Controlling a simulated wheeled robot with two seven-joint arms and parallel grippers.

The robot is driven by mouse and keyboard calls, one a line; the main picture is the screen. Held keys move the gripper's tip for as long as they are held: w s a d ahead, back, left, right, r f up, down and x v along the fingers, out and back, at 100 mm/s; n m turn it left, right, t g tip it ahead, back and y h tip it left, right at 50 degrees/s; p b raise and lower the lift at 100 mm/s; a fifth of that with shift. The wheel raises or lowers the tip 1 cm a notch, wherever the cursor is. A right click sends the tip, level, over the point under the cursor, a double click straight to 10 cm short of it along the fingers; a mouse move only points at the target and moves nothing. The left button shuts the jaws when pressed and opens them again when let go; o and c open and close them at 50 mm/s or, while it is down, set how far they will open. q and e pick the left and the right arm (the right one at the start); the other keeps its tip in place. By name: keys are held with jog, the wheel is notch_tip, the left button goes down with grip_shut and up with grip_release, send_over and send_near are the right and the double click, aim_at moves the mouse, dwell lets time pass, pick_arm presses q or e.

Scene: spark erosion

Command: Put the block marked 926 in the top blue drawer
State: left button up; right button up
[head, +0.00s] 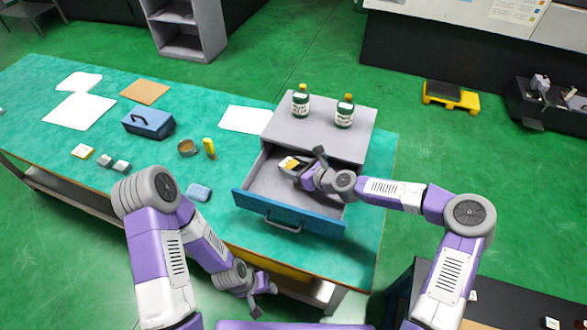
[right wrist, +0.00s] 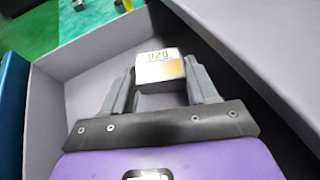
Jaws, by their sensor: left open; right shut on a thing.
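The metal block marked 926 (right wrist: 160,68) is between the two fingers of my right gripper (right wrist: 160,85), which is shut on it. Its marking is small and blurred. In the head view the block (head: 289,163) and my right gripper (head: 300,167) are inside the open top blue drawer (head: 262,205). The drawer is pulled out of the grey cabinet (head: 320,128). I cannot tell whether the block touches the drawer floor. My left gripper (head: 262,291) is open and empty, low in front of the table edge.
Two green bottles (head: 300,101) (head: 344,112) stand on the cabinet. On the green table (head: 225,178) lie a blue toolbox (head: 148,122), small blocks (head: 104,160), a yellow item (head: 209,148), a round brown container (head: 188,147), a light-blue item (head: 199,192) and papers (head: 80,110).

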jog(key=shift+w+a+f, duration=0.25)
jog(key=shift+w+a, duration=0.1)
jog(key=shift+f, duration=0.25)
jog(key=shift+s+d, duration=0.1)
jog(key=shift+d, duration=0.05)
jog(key=shift+f, duration=0.1)
jog(key=o, duration=1.5)
jog(key=shift+f, duration=0.1)
jog(key=shift+r, duration=0.2)
jog(key=p+v, duration=0.1)
jog(key=v, duration=1.1)
